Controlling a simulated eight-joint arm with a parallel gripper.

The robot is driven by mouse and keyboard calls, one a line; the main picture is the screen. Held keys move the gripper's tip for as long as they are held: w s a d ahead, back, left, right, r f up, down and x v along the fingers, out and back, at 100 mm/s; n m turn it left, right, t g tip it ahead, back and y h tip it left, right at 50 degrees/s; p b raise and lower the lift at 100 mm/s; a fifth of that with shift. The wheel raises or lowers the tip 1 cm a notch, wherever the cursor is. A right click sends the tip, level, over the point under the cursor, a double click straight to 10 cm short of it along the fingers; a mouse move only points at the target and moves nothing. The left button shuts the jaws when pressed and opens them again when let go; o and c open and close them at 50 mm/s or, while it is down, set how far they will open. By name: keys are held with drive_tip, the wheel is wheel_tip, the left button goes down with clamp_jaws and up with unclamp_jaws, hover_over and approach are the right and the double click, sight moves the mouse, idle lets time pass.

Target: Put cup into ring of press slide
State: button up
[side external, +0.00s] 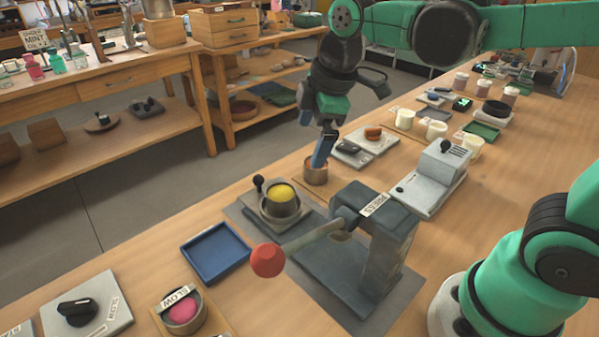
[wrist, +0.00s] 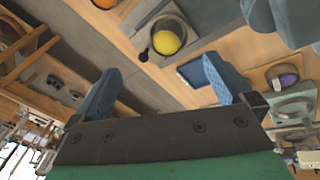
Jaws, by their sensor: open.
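The press (side external: 385,240) is a dark grey block labelled PRESS, with a lever ending in a red knob (side external: 267,260). The yellow filling also shows in the wrist view (wrist: 166,43). My gripper (side external: 321,158) is open, its blue fingers tilted beside or over a copper-coloured cup (side external: 316,175).
A blue tray (side external: 215,254) lies left of the press. A round container with a pink ball (side external: 183,309), labelled SLOW, stands in front. A grey machine (side external: 433,178) and a tray with small items (side external: 364,145) stand behind. Bare wood lies around the blue tray.

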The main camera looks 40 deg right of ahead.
drive_tip(key=s+d+f+m+t, duration=0.2)
drive_tip(key=s+m, duration=0.3)
drive_tip(key=m, duration=0.6)
drive_tip(key=shift+f+m+t, duration=0.4)
drive_tip(key=shift+f+t, duration=0.05)
drive_tip(key=shift+t, duration=0.45)
drive_tip(key=shift+d, duration=0.1)
